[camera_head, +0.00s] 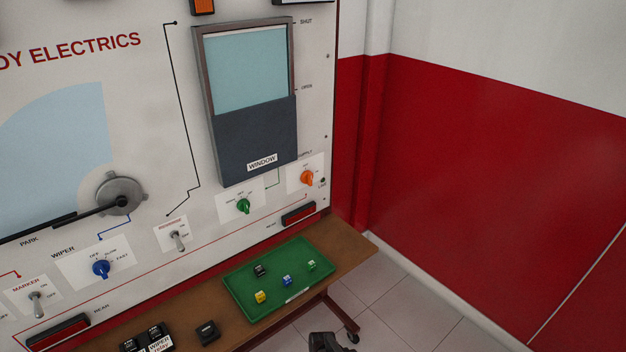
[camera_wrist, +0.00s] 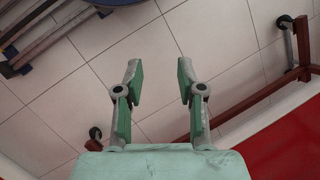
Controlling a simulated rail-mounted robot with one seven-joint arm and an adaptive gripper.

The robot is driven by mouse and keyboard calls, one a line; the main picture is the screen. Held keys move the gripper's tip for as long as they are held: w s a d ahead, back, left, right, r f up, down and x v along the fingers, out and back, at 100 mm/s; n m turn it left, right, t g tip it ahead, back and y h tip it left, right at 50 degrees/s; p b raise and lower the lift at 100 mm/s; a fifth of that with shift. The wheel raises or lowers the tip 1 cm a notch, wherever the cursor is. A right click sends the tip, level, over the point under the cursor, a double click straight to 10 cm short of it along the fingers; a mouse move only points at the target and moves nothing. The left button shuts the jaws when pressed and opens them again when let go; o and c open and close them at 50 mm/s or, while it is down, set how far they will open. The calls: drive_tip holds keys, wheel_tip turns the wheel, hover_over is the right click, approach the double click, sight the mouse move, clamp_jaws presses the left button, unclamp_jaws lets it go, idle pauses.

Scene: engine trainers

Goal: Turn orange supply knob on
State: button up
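The orange supply knob (camera_head: 307,178) sits on a white plate at the lower right of the electrics panel, below and right of the window unit. Its pointer angle is too small to read surely. A small part of my gripper (camera_head: 325,342) shows at the bottom edge of the head view, well below the knob and in front of the bench. In the wrist view my gripper (camera_wrist: 157,78) has its two fingers apart with nothing between them, above the tiled floor. The knob is not in the wrist view.
A green knob (camera_head: 243,206) and a blue knob (camera_head: 101,268) are on the same panel. A green tray (camera_head: 240,290) with several small coloured blocks lies on the brown bench (camera_head: 350,245) below. A red wall (camera_head: 480,170) stands to the right. The tiled floor (camera_head: 410,290) between is clear.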

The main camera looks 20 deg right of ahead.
drive_tip(key=w+d+r+m+t+y+b, duration=0.1)
drive_tip(key=w+d+r+m+t+b, duration=0.15)
drive_tip(key=w+d, duration=0.7)
drive_tip(key=w+d+r+m+t+b, duration=0.15)
drive_tip(key=w+d+t, duration=0.25)
drive_tip(key=w+d, duration=0.55)
drive_tip(key=w+d+r+m+t+h+b, duration=0.1)
drive_tip(key=w+d+r+t+b, duration=0.1)
drive_tip(key=d+r, duration=0.5)
drive_tip(key=w+d+r+m+t+h+b, duration=0.1)
drive_tip(key=w+d+r+t, duration=0.15)
drive_tip(key=d, duration=0.85)
drive_tip(key=w+d+r+m+t+h+b, duration=0.1)
drive_tip(key=w+d+r+t+b, duration=0.1)
drive_tip(key=d+r, duration=0.55)
wheel_tip(320, 180, up, 34)
drive_tip(key=n+t+y+p, duration=0.2)
drive_tip(key=n+t+p, duration=0.25)
drive_tip(key=n, duration=0.75)
hover_over(311, 175)
drive_tip(key=s+d, duration=0.2)
drive_tip(key=s, duration=0.6)
drive_tip(key=s+d, duration=0.2)
drive_tip(key=s, duration=0.6)
drive_tip(key=shift+g, duration=0.45)
drive_tip(key=p+x, duration=0.5)
drive_tip(key=x, duration=1.2)
drive_tip(key=shift+a+f, duration=0.2)
